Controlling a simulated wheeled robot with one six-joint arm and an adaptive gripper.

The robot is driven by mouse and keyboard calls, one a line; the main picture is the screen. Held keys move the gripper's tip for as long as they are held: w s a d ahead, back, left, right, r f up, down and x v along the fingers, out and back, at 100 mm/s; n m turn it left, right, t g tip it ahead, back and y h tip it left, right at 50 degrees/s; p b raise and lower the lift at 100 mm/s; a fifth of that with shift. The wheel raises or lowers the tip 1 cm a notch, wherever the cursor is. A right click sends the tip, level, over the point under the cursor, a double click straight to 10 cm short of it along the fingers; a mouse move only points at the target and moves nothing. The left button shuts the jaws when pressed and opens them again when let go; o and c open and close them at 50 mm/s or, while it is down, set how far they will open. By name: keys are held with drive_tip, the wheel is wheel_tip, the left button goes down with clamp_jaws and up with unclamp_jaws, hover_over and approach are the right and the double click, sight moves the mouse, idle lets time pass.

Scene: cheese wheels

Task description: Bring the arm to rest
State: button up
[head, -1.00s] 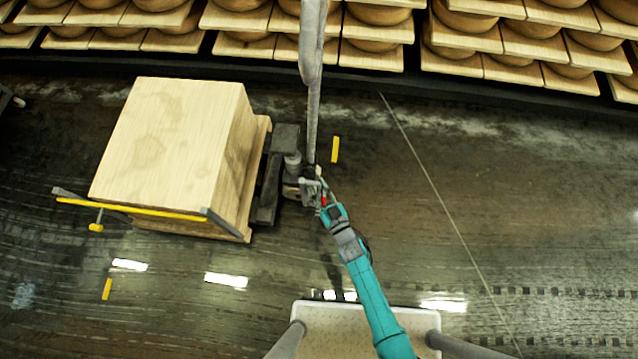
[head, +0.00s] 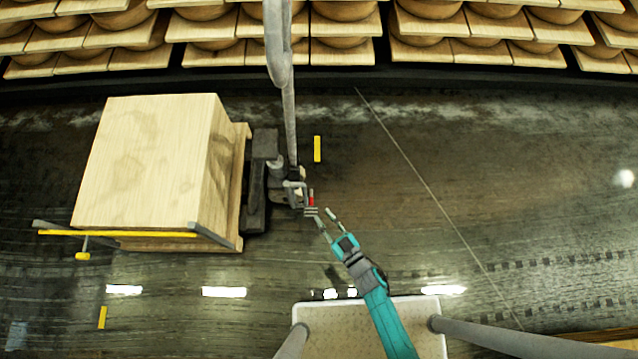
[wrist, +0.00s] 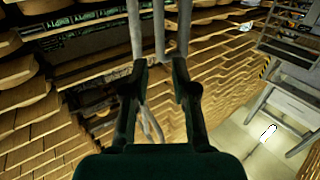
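My gripper (head: 321,212) is at the end of my teal arm, which reaches up and left over the floor in the head view. Its two fingers are spread with a gap between them and nothing held. The fingertips are close to a grey mechanism with a small red part (head: 311,198); whether they touch it I cannot tell. In the wrist view my gripper (wrist: 158,63) also shows two dark fingers apart, with grey bars beyond them.
A large pale wooden block (head: 145,165) stands on the left, beside dark grey machinery (head: 262,180). A grey upright pole (head: 281,75) rises by the gripper. Shelves of cheese wheels (head: 340,40) line the back. Dark floor (head: 480,190) on the right is clear.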

drive_tip(key=shift+s+d, duration=0.1)
drive_tip(key=shift+s, duration=0.1)
idle(0.5)
drive_tip(key=s+d+r+m+t+h, duration=0.1)
drive_tip(key=s+d+r+m+h, duration=0.4)
drive_tip(key=s+d+r, duration=0.65)
drive_tip(key=s+d+r+h, duration=0.1)
drive_tip(key=s+r, duration=0.2)
drive_tip(key=r, duration=0.3)
drive_tip(key=s+d+r+m+g+h, duration=0.1)
drive_tip(key=s+r+h, duration=0.1)
drive_tip(key=s+r, duration=0.2)
drive_tip(key=s+d+r+h, duration=0.1)
drive_tip(key=s+r, duration=0.2)
drive_tip(key=r, duration=0.6)
drive_tip(key=shift+s+d+r+h, duration=0.25)
drive_tip(key=shift+s+d+h, duration=0.05)
drive_tip(key=shift+d, duration=0.05)
